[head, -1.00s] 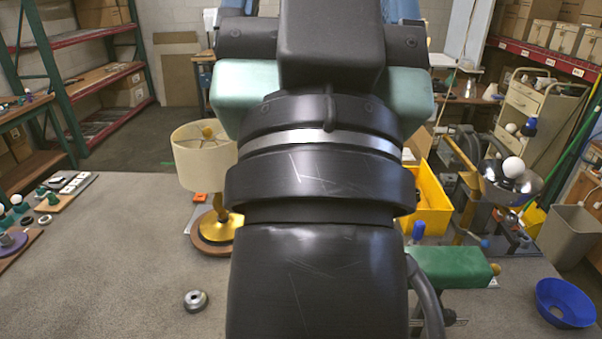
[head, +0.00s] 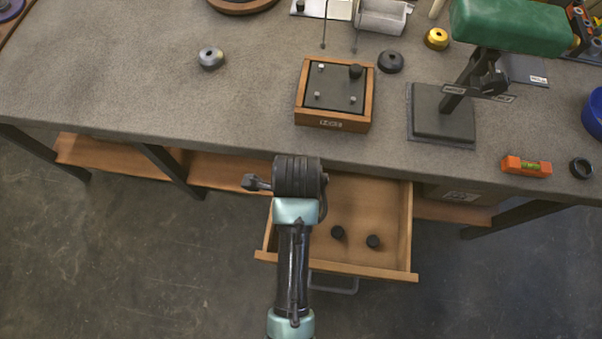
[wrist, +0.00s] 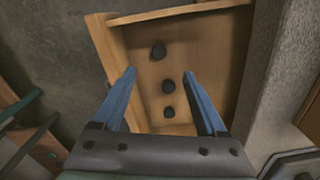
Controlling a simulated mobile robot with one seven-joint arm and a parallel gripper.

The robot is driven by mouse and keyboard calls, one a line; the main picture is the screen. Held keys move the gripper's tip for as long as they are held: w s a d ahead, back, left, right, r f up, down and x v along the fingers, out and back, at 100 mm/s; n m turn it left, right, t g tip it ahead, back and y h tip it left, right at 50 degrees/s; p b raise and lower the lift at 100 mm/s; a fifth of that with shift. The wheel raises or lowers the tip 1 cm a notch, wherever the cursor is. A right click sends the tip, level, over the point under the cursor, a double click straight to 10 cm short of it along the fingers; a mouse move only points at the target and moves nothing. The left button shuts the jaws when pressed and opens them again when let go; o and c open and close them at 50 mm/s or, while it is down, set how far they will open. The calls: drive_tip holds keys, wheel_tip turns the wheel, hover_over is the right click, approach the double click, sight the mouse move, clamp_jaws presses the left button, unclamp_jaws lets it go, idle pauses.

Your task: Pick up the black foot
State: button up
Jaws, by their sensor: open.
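Small round black feet lie on the floor of an open wooden drawer (head: 385,205). The head view shows a left foot (head: 338,232) and a right foot (head: 373,241). The wrist view shows three in a rough line: a far one (wrist: 158,52), a middle one (wrist: 169,86) and a near one (wrist: 169,112). My gripper (wrist: 158,72) is open and empty, its blue fingers over the drawer with the feet between and beyond them in the picture. In the head view my arm covers the drawer's left part and the fingers are hidden.
The grey table (head: 140,90) overhangs the drawer's back. Floor at the left is clear.

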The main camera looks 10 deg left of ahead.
wheel_tip(320, 180, down, 13)
drive_tip(key=shift+s+d+r+b, duration=0.1)
drive_tip(key=shift+d+b, duration=0.05)
drive_tip(key=shift+b, duration=0.45)
drive_tip(key=shift+c, duration=0.2)
clamp_jaws()
